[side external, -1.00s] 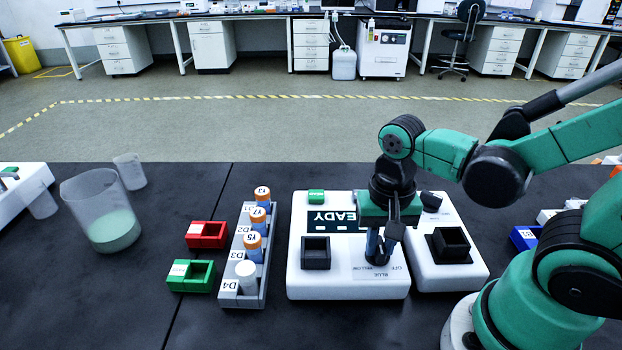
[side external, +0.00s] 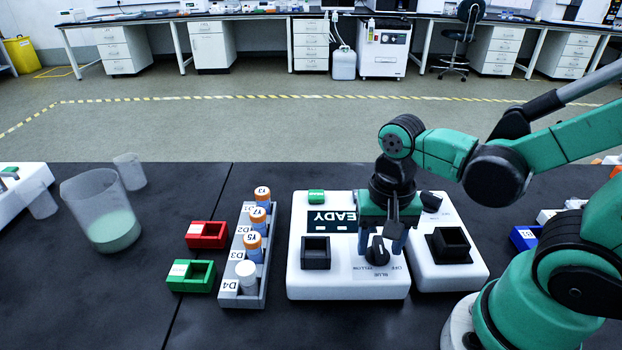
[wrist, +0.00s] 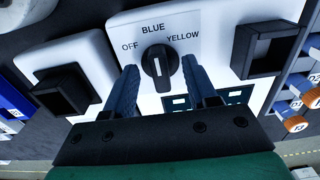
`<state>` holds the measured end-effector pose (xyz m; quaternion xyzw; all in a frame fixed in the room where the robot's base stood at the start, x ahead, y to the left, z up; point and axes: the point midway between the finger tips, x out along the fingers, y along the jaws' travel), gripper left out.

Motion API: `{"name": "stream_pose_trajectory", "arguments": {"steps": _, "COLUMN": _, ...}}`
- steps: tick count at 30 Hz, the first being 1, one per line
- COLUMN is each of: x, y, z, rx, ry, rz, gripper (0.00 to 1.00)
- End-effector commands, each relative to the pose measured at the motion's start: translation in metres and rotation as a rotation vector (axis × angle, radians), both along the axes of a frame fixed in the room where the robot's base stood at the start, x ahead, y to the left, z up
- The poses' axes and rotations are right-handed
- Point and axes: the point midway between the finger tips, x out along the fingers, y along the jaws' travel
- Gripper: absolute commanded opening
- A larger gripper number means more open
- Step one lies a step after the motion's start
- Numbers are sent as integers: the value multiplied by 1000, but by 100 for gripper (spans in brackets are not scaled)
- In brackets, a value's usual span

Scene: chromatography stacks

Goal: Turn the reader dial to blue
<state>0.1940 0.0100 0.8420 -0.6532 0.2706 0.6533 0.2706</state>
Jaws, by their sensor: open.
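The reader (side external: 300,275) is a white box with a dark display showing "READY" letters, a green button and a black square socket. Its black dial (side external: 377,253) sits below my gripper (side external: 380,247). In the wrist view the dial (wrist: 160,68) has a white line, and its long axis points at the BLUE label (wrist: 153,29), between OFF and YELLOW. My gripper is open, with one finger on each side of the dial and visible gaps. Nothing is held. Whether the fingertips are above the dial's top or level with it is hard to tell.
A second white device (side external: 455,280) with a black socket stands close on the right. A grey rack (side external: 246,300) of capped vials, red (side external: 206,235) and green (side external: 190,276) holders and a beaker (side external: 100,210) stand left. Black bench is clear in front.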

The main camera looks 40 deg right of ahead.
Motion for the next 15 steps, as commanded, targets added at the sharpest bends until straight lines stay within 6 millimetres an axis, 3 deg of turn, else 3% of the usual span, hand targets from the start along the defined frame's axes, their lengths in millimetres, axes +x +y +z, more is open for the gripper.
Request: {"name": "stream_pose_trajectory", "arguments": {"steps": 15, "x": 0, "y": 0, "z": 42, "rx": 0, "ry": 0, "rz": 0, "gripper": 51}}
